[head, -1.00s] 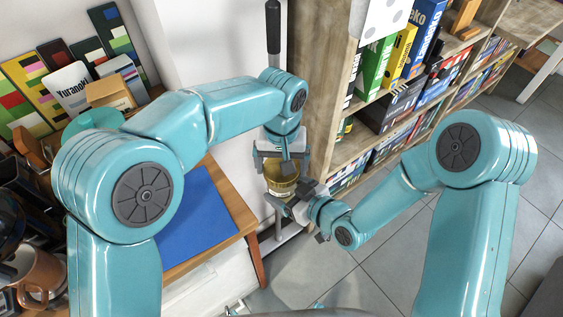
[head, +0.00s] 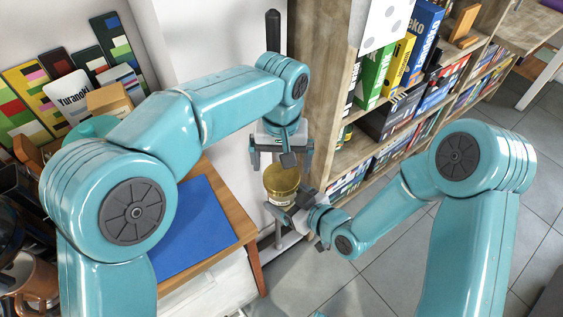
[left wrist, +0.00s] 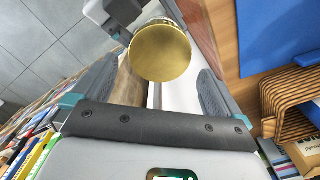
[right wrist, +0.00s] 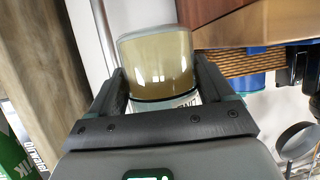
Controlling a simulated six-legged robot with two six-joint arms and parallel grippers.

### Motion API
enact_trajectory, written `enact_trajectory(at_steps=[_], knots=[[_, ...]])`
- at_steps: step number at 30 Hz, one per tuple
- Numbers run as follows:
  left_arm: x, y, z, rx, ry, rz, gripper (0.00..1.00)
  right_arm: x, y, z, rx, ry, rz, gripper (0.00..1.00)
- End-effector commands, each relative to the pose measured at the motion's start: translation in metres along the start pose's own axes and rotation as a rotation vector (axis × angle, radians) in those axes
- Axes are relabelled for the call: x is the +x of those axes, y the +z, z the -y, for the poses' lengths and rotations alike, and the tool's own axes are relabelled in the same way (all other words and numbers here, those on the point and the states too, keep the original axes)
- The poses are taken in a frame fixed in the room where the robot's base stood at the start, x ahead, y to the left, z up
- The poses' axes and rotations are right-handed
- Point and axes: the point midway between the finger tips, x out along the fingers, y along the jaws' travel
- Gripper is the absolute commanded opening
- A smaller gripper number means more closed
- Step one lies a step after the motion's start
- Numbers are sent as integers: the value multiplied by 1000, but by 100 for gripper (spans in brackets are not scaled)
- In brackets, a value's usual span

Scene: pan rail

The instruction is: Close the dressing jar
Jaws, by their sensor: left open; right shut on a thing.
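The dressing jar (head: 281,199) is a small glass jar with a white label, held upright in mid-air. Its gold lid (head: 283,178) sits on top and looks level; I cannot tell how tight it is. In the left wrist view the round lid top (left wrist: 160,53) lies below the fingers. My right gripper (head: 293,208) is shut on the jar below the lid. In the right wrist view the jar (right wrist: 157,65) stands between its fingers. My left gripper (head: 281,158) is open and empty just above the lid, pointing down, fingers apart from it.
A wooden bookshelf (head: 322,60) with books and boxes stands close behind and right of the jar. A wooden desk (head: 228,205) with a blue mat (head: 190,228) is on the left. Tiled floor (head: 400,260) is open at the lower right.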

Motion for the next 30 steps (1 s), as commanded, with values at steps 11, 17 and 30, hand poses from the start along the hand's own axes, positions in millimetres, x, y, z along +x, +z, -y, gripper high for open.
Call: enact_trajectory(at_steps=[11, 17, 30], knots=[[-30, -1, 0, -244, 1, -2, 100, 0, -1, 0, -1, 1, -3, 0], [-35, 0, 0, -297, 0, 0, 100, 0, -1, 0, -1, 1, -4, 0], [-2, 0, 1, -295, -2, 4, 100, 0, -1, 0, -1, 1, -3, 0]])
